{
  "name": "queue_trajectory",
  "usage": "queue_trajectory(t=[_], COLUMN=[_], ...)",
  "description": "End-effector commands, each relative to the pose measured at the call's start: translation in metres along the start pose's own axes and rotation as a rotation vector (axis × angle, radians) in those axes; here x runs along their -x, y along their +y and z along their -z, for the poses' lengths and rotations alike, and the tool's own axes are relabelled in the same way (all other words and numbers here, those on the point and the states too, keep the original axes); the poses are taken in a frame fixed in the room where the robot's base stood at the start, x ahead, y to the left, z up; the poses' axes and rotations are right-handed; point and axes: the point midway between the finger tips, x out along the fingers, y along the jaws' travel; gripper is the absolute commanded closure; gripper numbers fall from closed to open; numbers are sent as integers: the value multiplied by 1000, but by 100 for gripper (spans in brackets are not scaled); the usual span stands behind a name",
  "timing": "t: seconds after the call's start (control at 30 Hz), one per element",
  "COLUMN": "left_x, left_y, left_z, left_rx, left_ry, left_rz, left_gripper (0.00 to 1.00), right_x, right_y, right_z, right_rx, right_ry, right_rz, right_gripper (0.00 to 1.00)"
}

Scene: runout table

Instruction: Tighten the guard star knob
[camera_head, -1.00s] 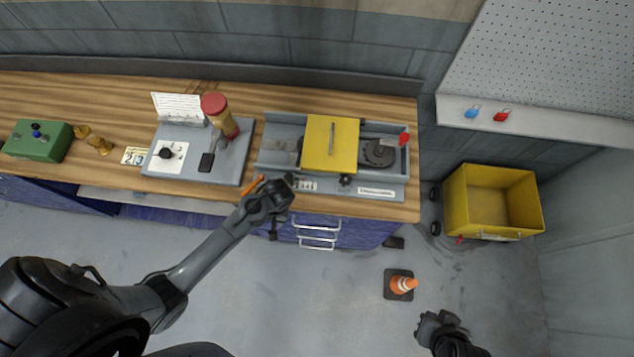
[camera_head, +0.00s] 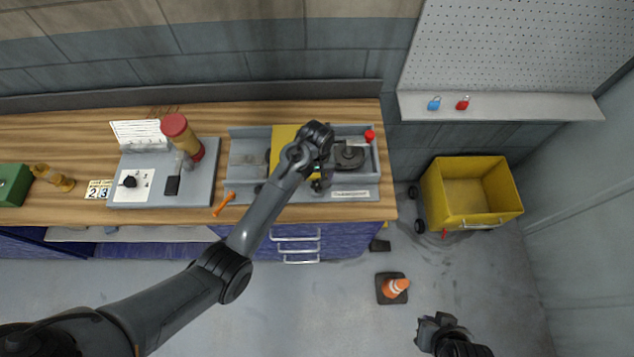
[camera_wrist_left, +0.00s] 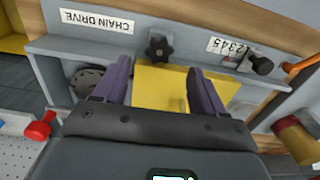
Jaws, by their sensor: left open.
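The black star knob (camera_wrist_left: 159,48) is on the front edge of the chain drive housing, beside the yellow guard (camera_wrist_left: 162,88). In the left wrist view it lies beyond and between my left gripper's fingertips (camera_wrist_left: 160,76), not touching them. My left gripper is open and empty over the guard. In the head view my left gripper (camera_head: 322,168) and its arm cover much of the guard (camera_head: 284,140), and the knob (camera_head: 318,186) shows only in part just below the hand. My right gripper (camera_head: 432,328) is low over the floor, its jaws unclear.
The grey housing (camera_head: 248,150) has a dark sprocket (camera_head: 349,155) and a red knob (camera_head: 370,135). An orange-handled tool (camera_head: 223,204) lies left of it. A grey panel (camera_head: 200,195) with a red-topped lamp (camera_head: 175,127) stands further left. A cone (camera_head: 396,287) and yellow cart (camera_head: 435,185) are on the floor.

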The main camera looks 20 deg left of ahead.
Motion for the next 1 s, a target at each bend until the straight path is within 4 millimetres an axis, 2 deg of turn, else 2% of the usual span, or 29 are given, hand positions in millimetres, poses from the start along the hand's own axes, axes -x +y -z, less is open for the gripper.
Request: queue_trajectory(t=[0.2,0.4,0.6,0.87,1.0], left_x=[-36,-57,-65,-66,-66], left_y=[-1,0,0,0,0], left_z=[-1,0,0,0,0], left_rx=[1,1,0,1,1], left_ry=[-3,-1,0,0,0], left_rz=[3,1,0,0,0], left_gripper=[29,29,29,29,51], right_x=[1,0,0,0,0], right_y=[0,1,2,3,3], right_z=[0,0,0,0,0], right_rx=[0,2,7,8,8], right_ry=[0,0,-1,-1,-1], right_rz=[-1,-3,-7,-8,-8], right_gripper=[100,100,100,100,100])
